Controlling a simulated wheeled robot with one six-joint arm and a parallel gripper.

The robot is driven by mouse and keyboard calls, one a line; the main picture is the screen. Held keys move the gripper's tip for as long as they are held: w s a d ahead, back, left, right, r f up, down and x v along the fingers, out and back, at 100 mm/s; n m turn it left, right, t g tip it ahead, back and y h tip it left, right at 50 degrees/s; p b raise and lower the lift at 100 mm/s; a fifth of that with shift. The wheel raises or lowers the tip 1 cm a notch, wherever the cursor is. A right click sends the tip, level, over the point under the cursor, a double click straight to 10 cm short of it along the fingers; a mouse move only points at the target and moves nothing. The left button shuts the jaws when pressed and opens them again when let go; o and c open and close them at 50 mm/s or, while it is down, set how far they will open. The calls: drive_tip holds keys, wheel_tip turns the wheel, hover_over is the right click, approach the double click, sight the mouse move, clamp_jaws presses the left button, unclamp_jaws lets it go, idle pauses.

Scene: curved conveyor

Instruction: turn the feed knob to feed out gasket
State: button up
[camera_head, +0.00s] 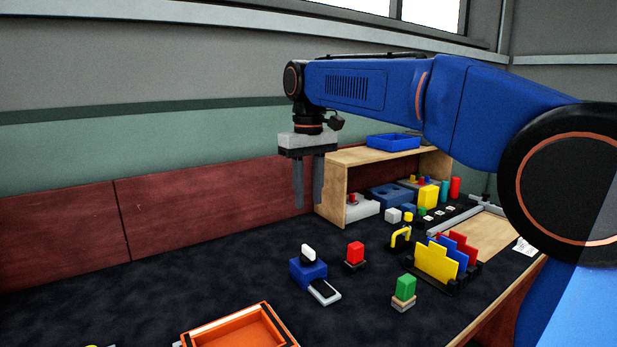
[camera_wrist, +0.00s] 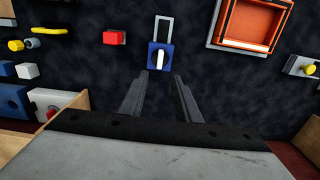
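The feeder is a blue box (camera_head: 307,272) with a white upright knob (camera_head: 308,253) on top, standing on the dark table. In the wrist view the blue box (camera_wrist: 152,56) carries the white knob (camera_wrist: 160,59), just beyond my fingertips. A pale-rimmed outlet tray (camera_head: 330,297) extends from the box's front; it also shows in the wrist view (camera_wrist: 171,27). Its inside looks dark, and I cannot make out a gasket there. My gripper (camera_head: 308,204) points down, open and empty, above and behind the feeder, apart from the knob. Its fingers also show in the wrist view (camera_wrist: 161,80).
An orange tray (camera_head: 245,333) stands at the front. A red block (camera_head: 355,252), a green block (camera_head: 405,287) and a rack of coloured plates (camera_head: 437,262) stand to the right. A wooden shelf (camera_head: 336,188) stands behind.

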drive_tip(key=shift+r, duration=2.15)
drive_tip(key=shift+d, duration=0.1)
drive_tip(key=s+d+f+m+t, duration=0.15)
drive_tip(key=s+d+f, duration=0.25)
drive_tip(key=s+d, duration=0.45)
drive_tip(key=s+d+f+m+t, duration=0.15)
drive_tip(key=s+d+f, duration=0.3)
drive_tip(key=d, duration=0.65)
drive_tip(key=s+d+f+m+t, duration=0.1)
drive_tip(key=s+d+f, duration=0.4)
drive_tip(key=s+f, duration=0.3)
drive_tip(key=s+d+f+m, duration=0.2)
drive_tip(key=s+d+f, duration=0.3)
drive_tip(key=s+f, duration=0.4)
drive_tip(key=shift+f+m+t, duration=0.3)
drive_tip(key=shift+f+t, duration=0.1)
drive_tip(key=shift+f, duration=0.2)
